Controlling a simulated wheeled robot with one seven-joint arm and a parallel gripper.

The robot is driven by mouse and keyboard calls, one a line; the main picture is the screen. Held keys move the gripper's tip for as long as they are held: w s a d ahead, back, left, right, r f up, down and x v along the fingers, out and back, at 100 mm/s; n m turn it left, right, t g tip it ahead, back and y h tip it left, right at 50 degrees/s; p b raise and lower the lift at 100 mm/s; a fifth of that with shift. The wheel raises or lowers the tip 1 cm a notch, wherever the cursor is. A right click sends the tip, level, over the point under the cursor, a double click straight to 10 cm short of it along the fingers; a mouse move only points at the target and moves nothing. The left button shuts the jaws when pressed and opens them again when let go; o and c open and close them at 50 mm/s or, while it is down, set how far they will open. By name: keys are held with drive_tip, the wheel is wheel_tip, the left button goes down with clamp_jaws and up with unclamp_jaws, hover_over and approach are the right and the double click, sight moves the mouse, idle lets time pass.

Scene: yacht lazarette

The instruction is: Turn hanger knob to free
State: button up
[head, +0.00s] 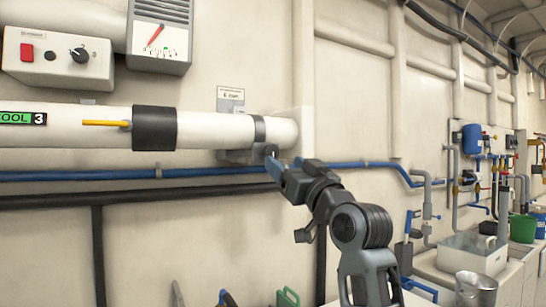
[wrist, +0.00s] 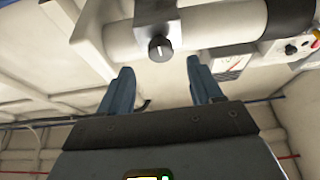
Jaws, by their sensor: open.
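The hanger knob (wrist: 160,48) is a dark round knob with a pale pointer line, on the hanger bracket in the wrist view. In the head view the bracket (head: 236,156) sits under a grey strap (head: 259,130) near the capped right end of the white pipe (head: 205,128). The knob shows there only as a small dark shape (head: 270,150). My gripper (wrist: 160,65) is open and empty, its blue fingers spread either side of the knob's line and apart from it. In the head view my gripper (head: 284,168) is just right of and below the bracket.
A blue pipe (head: 110,174) and a dark pipe (head: 130,195) run along the wall below. A gauge box (head: 160,35) and a switch box (head: 58,58) hang above. A small placard (head: 231,99) is over the strap.

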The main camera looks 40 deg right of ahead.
sight(273, 154)
drive_tip(key=p+x, duration=0.1)
drive_tip(key=x, duration=0.5)
drive_tip(key=shift+w, duration=0.15)
drive_tip(key=c, duration=1)
